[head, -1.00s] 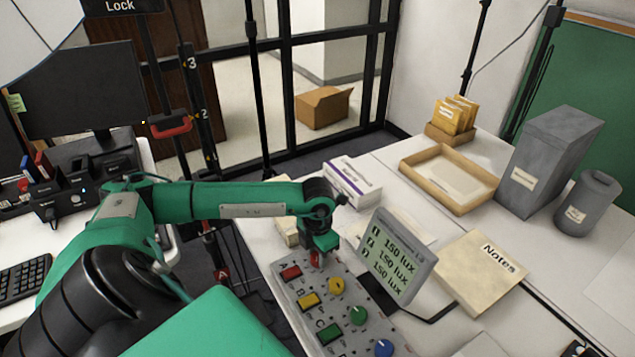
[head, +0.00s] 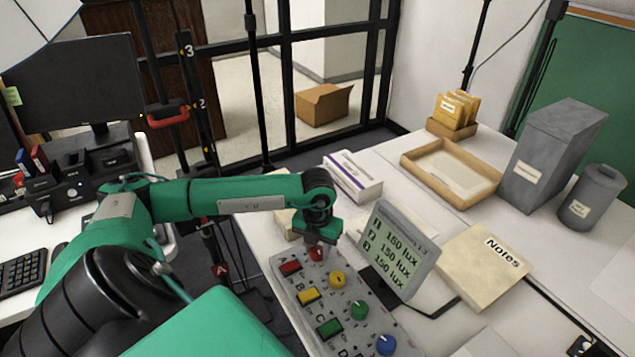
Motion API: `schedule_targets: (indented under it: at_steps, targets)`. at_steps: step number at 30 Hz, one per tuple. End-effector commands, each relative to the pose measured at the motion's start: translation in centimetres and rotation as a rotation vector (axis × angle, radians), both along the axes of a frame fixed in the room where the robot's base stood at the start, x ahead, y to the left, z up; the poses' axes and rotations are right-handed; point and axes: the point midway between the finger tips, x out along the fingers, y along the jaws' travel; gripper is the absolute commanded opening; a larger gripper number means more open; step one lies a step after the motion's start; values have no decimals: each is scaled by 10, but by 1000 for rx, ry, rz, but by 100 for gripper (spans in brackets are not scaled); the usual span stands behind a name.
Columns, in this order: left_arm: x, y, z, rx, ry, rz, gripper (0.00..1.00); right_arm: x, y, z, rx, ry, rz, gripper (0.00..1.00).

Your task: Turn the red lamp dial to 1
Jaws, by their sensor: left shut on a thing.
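The red dial (head: 316,253) sits at the far end of a grey control panel (head: 362,322), beside the red button. My left gripper (head: 317,247) points down over it and is shut on it; the fingers hide part of the dial and its pointer. Below it on the panel are a yellow dial (head: 337,280), a green dial (head: 359,310) and a blue dial (head: 386,345). A small display (head: 396,248) behind the panel reads 150 lux on lines 1, 2 and 3. My right gripper is not in view.
Red (head: 290,267), yellow (head: 309,295) and green (head: 329,328) buttons line the panel's left side. A white box (head: 353,178) stands behind the gripper. A Notes folder (head: 482,265) lies right of the display. A wooden tray (head: 450,188) is further back.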

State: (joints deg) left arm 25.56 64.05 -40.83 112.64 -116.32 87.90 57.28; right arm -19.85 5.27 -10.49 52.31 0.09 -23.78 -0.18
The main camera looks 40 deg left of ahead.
Motion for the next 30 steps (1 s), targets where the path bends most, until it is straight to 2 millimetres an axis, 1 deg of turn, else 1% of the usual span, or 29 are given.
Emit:
schedule_targets:
  at_steps: [9,10,12,13,23,26,29,30]
  targets:
    - [0,0,0,0,0,3,10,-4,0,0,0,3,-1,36]
    - [0,0,0,0,0,3,37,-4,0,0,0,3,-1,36]
    - [0,0,0,0,0,3,51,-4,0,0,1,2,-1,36]
    - [0,0,0,0,0,2,55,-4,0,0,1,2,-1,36]
    - [0,0,3,0,-1,1,55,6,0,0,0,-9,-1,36]
    - [1,1,12,1,-2,2,55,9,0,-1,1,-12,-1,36]
    - [1,1,30,2,-5,2,55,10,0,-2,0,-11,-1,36]
    - [1,0,39,1,-5,2,55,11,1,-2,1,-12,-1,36]
